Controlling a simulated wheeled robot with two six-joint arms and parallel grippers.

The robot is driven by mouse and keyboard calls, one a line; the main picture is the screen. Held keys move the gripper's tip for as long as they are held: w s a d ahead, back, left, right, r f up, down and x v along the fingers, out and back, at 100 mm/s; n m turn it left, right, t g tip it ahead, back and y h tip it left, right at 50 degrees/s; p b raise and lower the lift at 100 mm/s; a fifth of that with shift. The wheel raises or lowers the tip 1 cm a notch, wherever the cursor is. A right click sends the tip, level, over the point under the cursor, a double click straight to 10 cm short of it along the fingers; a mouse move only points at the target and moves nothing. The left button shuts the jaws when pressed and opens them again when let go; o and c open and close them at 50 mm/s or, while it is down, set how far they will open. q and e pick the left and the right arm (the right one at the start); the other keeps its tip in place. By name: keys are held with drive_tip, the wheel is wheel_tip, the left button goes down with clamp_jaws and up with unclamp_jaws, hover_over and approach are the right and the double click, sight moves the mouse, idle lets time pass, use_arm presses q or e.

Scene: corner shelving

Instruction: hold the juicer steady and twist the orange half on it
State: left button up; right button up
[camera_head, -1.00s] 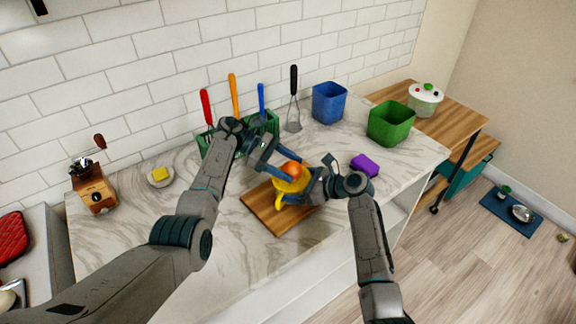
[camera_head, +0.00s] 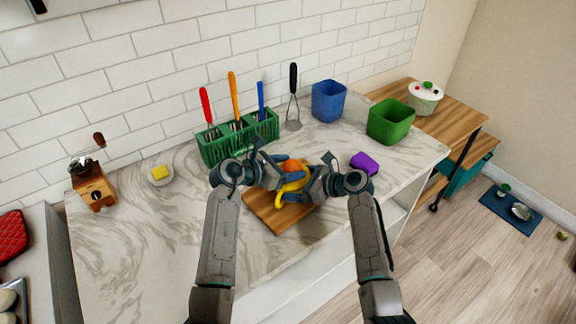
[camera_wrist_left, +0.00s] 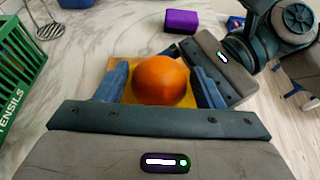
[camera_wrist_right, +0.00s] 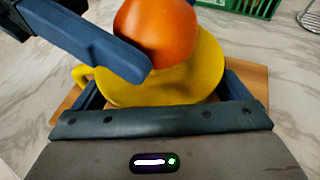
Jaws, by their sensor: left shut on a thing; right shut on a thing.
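The yellow juicer (camera_head: 279,201) sits on a wooden cutting board (camera_head: 265,214) on the marble counter, its handle toward the front. The orange half (camera_head: 292,165) sits on top of it, cut face hidden. My left gripper (camera_head: 284,172) is shut on the orange half from the left, with a blue finger on either side of it in the left wrist view (camera_wrist_left: 160,82). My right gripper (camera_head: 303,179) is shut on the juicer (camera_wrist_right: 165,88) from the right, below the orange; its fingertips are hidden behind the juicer. One left finger crosses in front of the orange in the right wrist view.
A green utensil rack (camera_head: 225,146) stands close behind my left gripper. A purple sponge-like block (camera_head: 364,163) lies right of my right gripper. A blue bin (camera_head: 328,101) and a green bin (camera_head: 391,122) stand at the back right.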

use_arm(q)
drive_tip(key=shift+a+f, duration=0.1)
drive_tip(key=shift+f, duration=0.15)
use_arm(e)
drive_tip(key=shift+w+a+r, duration=0.1)
drive_tip(key=shift+r, duration=0.1)
use_arm(q)
drive_tip(key=shift+w+a+m+g+h, duration=0.15)
drive_tip(key=shift+m+g+h, duration=0.25)
drive_tip(key=shift+m+g, duration=0.35)
drive_tip(key=m+g, duration=0.2)
drive_tip(key=m+g+h, duration=0.1)
drive_tip(key=m+g, duration=0.1)
drive_tip(key=shift+w+g, duration=0.2)
drive_tip(key=shift+g, duration=0.05)
drive_tip(key=m+g, duration=0.4)
drive_tip(key=g, duration=0.1)
drive_tip(key=shift+w+r, duration=0.1)
drive_tip(key=shift+w, duration=0.05)
drive_tip(key=shift+m+g, duration=0.75)
drive_tip(key=shift+g, duration=0.05)
drive_tip(key=shift+w+r, duration=0.1)
drive_tip(key=shift+r, duration=1.2)
use_arm(e)
drive_tip(key=shift+f, duration=0.15)
use_arm(q)
drive_tip(key=shift+r, duration=2.8)
